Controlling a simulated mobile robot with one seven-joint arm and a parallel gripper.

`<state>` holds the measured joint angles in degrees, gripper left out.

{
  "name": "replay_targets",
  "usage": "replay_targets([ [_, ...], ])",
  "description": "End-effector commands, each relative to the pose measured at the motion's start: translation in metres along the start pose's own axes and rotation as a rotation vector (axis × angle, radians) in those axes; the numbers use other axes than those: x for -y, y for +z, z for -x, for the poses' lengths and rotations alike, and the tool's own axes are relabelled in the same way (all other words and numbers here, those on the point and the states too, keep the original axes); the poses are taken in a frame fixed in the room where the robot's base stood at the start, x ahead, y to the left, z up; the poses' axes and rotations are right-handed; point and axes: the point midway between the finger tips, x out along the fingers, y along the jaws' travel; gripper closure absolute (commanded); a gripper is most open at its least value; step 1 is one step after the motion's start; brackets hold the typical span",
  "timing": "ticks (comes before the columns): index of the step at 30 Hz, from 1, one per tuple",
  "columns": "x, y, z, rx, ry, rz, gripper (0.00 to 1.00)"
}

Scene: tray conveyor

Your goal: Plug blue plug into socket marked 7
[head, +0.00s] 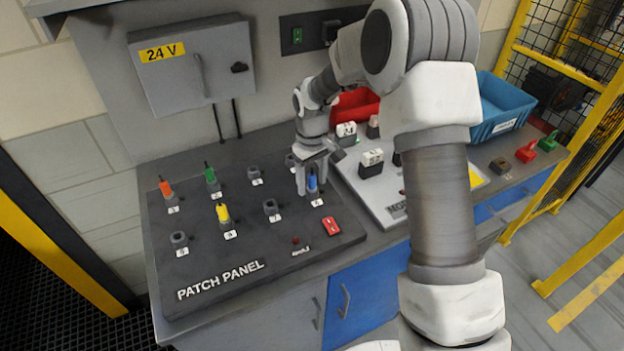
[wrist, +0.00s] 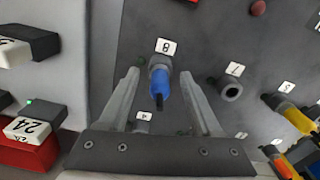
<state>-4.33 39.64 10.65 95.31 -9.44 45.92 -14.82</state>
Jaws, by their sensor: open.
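The blue plug (head: 312,182) stands in a socket on the dark patch panel (head: 330,240). In the wrist view the blue plug (wrist: 160,86) sits in the socket beside the label 8. My gripper (head: 313,186) is above that socket, open, with one finger on each side of the plug. In the wrist view my gripper (wrist: 160,76) shows gaps between both fingers and the plug. The socket marked 7 (wrist: 231,89) is empty, to the right of the plug in the wrist view. In the head view this seems to be the empty socket (head: 270,207) left of the plug.
Orange (head: 166,188), green (head: 210,174) and yellow (head: 222,212) plugs stand in other sockets. A red rocker switch (head: 332,225) is near the panel's right edge. A light board with black-and-white modules (head: 371,162) lies to the right, with a blue bin (head: 500,108) behind.

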Motion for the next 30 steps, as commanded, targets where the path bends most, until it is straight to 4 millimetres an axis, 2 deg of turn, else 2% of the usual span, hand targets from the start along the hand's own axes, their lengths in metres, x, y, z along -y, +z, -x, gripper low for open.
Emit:
replay_targets([
  [2,0.0,0.0,0.0,0.0,0.0,0.0,0.35],
  [13,0.0,0.0,0.001,0.0,0.0,0.0,1.0],
  [30,0.0,-0.001,0.01,-0.002,0.001,0.0,1.0],
])
